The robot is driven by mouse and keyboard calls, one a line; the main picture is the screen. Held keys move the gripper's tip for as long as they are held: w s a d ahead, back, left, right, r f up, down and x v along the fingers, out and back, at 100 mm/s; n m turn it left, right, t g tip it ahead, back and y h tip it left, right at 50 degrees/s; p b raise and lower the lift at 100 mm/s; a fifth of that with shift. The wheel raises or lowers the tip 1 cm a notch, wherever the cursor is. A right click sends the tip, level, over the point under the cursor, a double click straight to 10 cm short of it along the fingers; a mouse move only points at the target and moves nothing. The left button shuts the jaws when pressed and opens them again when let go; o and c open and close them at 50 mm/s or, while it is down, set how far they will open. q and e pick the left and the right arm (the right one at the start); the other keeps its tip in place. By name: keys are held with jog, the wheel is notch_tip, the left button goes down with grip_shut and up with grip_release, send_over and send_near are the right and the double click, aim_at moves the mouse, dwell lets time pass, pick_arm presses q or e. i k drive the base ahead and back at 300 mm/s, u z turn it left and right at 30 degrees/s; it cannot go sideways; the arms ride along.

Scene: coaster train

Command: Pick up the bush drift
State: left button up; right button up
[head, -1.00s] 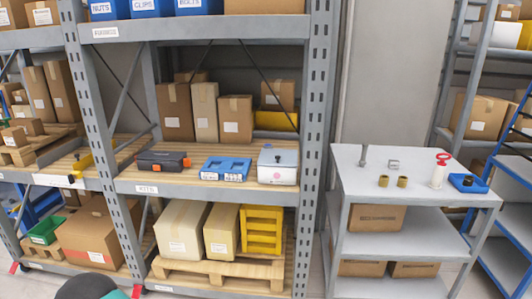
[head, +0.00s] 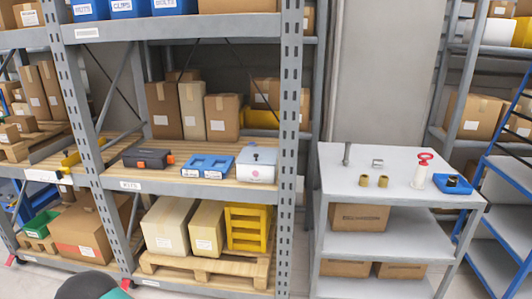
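A slim grey steel pin (head: 346,154) stands upright at the back left of the grey cart's top (head: 400,200). It looks like the bush drift, though it is too small to be sure. Two brass bushes (head: 373,181) stand in front of it, and a small grey metal block (head: 377,163) is to its right. Neither of my grippers shows in the head view.
A white bottle-like item with a red ring top (head: 421,172) and a blue tray (head: 454,185) holding a dark item are at the cart's right. A grey rack upright (head: 288,150) stands left of the cart. Blue ladder-like steps (head: 500,170) are on the right.

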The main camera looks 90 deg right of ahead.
aim_at(346, 161)
jog(key=z, duration=0.9)
jog(key=k, duration=0.1)
jog(key=z, duration=0.25)
jog(key=i, duration=0.3)
jog(key=z, duration=1.85)
jog(key=k, duration=0.5)
jog(key=z, duration=0.55)
jog(key=i, duration=1.35)
jog(key=u, duration=0.3)
